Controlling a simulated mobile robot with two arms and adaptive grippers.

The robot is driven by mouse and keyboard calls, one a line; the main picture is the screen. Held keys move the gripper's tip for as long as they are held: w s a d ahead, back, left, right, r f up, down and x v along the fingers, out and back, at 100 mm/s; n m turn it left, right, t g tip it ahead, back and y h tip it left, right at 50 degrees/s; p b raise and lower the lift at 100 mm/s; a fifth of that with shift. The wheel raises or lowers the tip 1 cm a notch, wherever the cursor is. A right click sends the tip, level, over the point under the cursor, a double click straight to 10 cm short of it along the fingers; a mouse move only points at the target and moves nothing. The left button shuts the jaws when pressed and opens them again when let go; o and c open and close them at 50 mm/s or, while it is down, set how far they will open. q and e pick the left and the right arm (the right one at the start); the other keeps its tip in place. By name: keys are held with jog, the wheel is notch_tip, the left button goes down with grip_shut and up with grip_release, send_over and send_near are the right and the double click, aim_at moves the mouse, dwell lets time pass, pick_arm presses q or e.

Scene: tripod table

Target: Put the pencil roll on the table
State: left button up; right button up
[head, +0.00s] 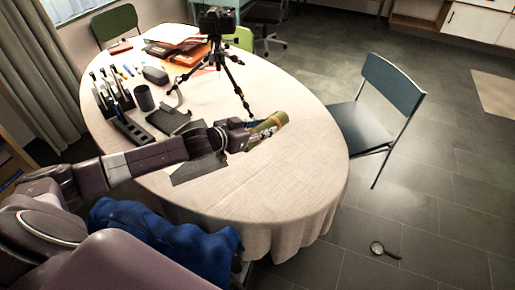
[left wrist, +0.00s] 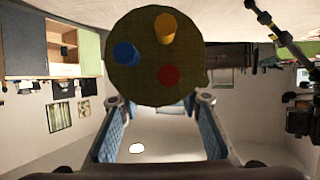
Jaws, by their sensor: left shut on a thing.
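The pencil roll (head: 270,125) is an olive-green cylinder over the right part of the oval table (head: 290,185), which has a pale cloth. My left gripper (head: 247,137) reaches across the table from the left and is shut on the roll. In the left wrist view the roll's round end (left wrist: 140,78) shows blue, yellow and red pencil ends, between and beyond the two fingertips. I cannot tell whether the roll touches the cloth. My right gripper is not in view.
A camera tripod (head: 218,55) stands behind the roll. A black pen organiser (head: 112,98), a dark cup (head: 144,98) and papers (head: 172,35) crowd the table's left and back. The cloth is bare at the front right. A chair (head: 375,105) stands at right.

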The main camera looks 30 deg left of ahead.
pick_arm(q)
notch_tip(320, 180, down, 10)
jog(key=shift+r, duration=0.15)
notch_tip(320, 180, down, 4)
jog(key=shift+r, duration=0.2)
jog(key=shift+f+b, duration=0.15)
jog(key=shift+b, duration=0.15)
jog(key=o, duration=1.2)
jog(key=shift+o, duration=0.2)
